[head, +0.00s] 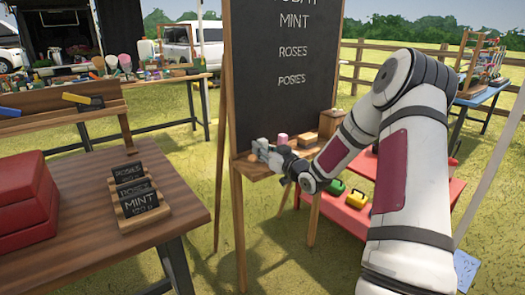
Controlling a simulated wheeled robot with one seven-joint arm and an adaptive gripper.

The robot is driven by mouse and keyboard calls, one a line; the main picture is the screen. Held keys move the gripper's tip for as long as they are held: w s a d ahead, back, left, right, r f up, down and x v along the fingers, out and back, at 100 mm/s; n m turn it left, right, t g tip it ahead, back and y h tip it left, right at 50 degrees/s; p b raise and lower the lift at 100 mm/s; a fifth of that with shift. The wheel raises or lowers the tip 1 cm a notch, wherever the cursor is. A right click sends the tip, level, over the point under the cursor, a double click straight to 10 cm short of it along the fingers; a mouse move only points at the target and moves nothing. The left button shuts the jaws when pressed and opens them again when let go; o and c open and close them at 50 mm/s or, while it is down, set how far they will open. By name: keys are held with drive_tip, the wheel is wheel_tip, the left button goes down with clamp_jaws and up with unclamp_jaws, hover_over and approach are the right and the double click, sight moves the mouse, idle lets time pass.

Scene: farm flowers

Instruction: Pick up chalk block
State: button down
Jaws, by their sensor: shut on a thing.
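My gripper (265,152) is at the left part of the wooden ledge (245,168) of the chalkboard easel, low over it or touching it. It is shut on a small pale grey block at its fingertips, which I take to be the chalk block (259,144). The fingers hide much of it, and I cannot tell whether it still touches the ledge. A pink piece (283,140) stands just behind my gripper on the ledge.
A wooden block (307,140) and a taller wooden box (331,122) are right of the pink piece. The chalkboard (285,65) rises behind. A table with small signs (137,202) and red boxes (25,205) is at left. A red table (350,220) holds toolboxes below my arm.

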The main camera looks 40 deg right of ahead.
sight(264, 140)
drive_tip(key=shift+r, duration=0.55)
drive_tip(key=shift+s+d+r+p, duration=0.15)
drive_tip(key=shift+r+p, duration=0.15)
drive_tip(key=shift+r, duration=0.25)
drive_tip(key=shift+s+r+p, duration=0.1)
drive_tip(key=shift+r+p, duration=0.15)
drive_tip(key=shift+r, duration=0.3)
drive_tip(key=s+d+p, duration=0.1)
drive_tip(key=s+d, duration=0.3)
drive_tip(key=s, duration=0.2)
drive_tip(key=s+d+r+p, duration=0.1)
drive_tip(key=s+d, duration=0.3)
drive_tip(key=s, duration=0.3)
drive_tip(key=shift+p, duration=0.3)
